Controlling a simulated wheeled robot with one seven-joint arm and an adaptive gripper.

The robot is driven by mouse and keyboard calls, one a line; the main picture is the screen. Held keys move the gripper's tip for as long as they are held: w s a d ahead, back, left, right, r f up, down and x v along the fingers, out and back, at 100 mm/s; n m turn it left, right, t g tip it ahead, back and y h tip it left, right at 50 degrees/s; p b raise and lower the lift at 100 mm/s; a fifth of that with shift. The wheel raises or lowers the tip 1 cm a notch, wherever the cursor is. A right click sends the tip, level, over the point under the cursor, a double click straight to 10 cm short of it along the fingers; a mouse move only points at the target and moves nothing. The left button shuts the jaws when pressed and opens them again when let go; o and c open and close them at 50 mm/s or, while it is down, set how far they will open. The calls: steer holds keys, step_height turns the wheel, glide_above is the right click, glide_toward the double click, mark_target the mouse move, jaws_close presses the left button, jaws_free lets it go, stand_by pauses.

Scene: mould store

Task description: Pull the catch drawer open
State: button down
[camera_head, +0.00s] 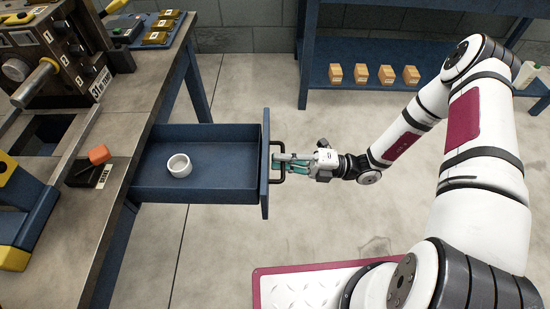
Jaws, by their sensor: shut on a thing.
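The catch drawer (222,136) is a blue open-topped drawer under the workbench at the left, and it stands well out from the bench. A small white cup (179,165) sits inside it on the drawer floor. The drawer's dark bar handle (277,178) is on the outer face of its front panel (265,165). My gripper (283,166) comes from the right and is shut on the handle. The fingertips partly cover the handle, so the exact contact is hard to see.
A blue shelf (345,80) at the back holds several small orange boxes (361,73). The concrete floor below the drawer is clear.

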steer(key=shift+w+d, duration=0.1)
steer(key=c, duration=1.7)
jaws_free()
steer(key=v, duration=1.2)
